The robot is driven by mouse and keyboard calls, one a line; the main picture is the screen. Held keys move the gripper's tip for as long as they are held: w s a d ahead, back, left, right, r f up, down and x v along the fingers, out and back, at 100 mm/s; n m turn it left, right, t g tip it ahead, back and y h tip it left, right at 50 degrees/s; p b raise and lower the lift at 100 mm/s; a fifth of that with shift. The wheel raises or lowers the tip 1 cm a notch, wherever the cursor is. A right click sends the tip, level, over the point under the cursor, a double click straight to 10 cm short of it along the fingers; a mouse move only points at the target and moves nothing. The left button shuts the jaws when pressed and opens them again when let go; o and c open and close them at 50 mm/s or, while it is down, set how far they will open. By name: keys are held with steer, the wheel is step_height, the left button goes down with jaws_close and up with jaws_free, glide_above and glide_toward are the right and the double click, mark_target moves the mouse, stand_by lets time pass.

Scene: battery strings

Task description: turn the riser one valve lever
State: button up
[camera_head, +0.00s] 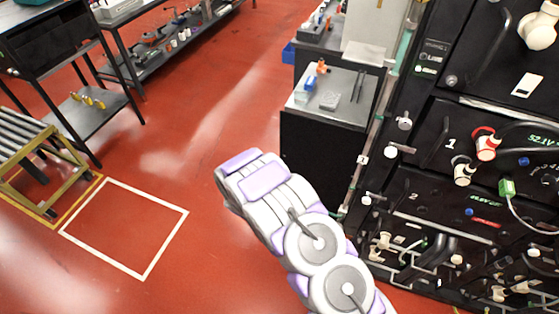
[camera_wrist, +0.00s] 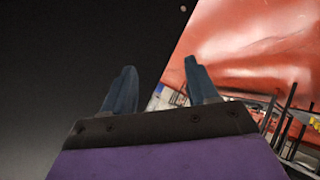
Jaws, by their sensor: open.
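I cannot pick out a riser one valve lever for certain in either view. A black rack (camera_head: 432,175) at the right of the head view carries the numbers 1 and 2, with knobs, plugs and cables on its front. My gripper (camera_wrist: 160,66) shows in the wrist view with its two dark blue-grey fingers apart and nothing between them. A plain dark surface lies beyond the left finger, and red floor lies beyond the right one. In the head view my white and lilac arm reaches up from the bottom middle, left of the rack; its fingers cannot be seen there.
A black cabinet (camera_head: 322,155) with small items on its grey top stands left of the rack. A shelving table (camera_head: 60,45) and a roller stand (camera_head: 28,145) are at the left. A white floor square (camera_head: 120,272) is empty. Open red floor (camera_head: 195,130) lies between.

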step_height(320, 180, up, 14)
steer(key=d+n+g+y+p, duration=0.1)
steer(key=n+g+y, duration=0.1)
steer(key=y, duration=0.1)
steer(key=shift+w+n+p, duration=0.3)
steer(key=shift+w, duration=0.15)
